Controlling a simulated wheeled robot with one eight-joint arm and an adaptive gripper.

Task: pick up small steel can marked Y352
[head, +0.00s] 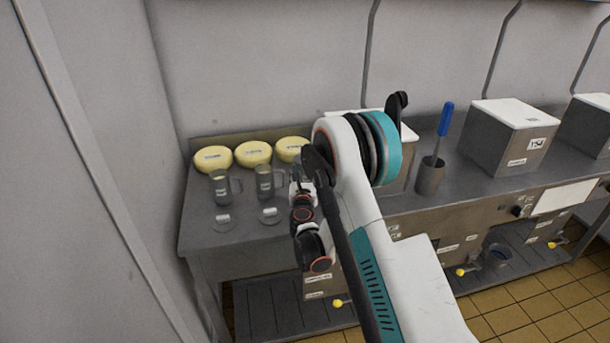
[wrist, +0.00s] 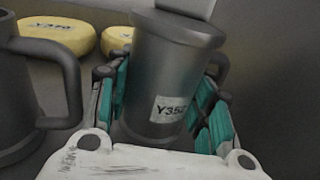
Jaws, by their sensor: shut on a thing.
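The small steel can (wrist: 165,65) is a dark grey can with a handle at its right and a white label reading Y352. It fills the middle of the wrist view, a little tilted in the picture. My gripper (wrist: 165,110) is shut on it, with a teal-padded finger on each side of its body. In the head view my gripper (head: 300,187) is at the counter's left part, and my own arm hides most of it and the can. I cannot tell whether the can's base touches the counter.
Two similar steel cans (head: 224,188) (head: 265,183) stand to the left; one shows close by in the wrist view (wrist: 22,95). Yellow cheeses (head: 213,159) lie behind them, clear discs (head: 222,221) in front. A steel holder (head: 430,178) with a blue-handled tool stands right.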

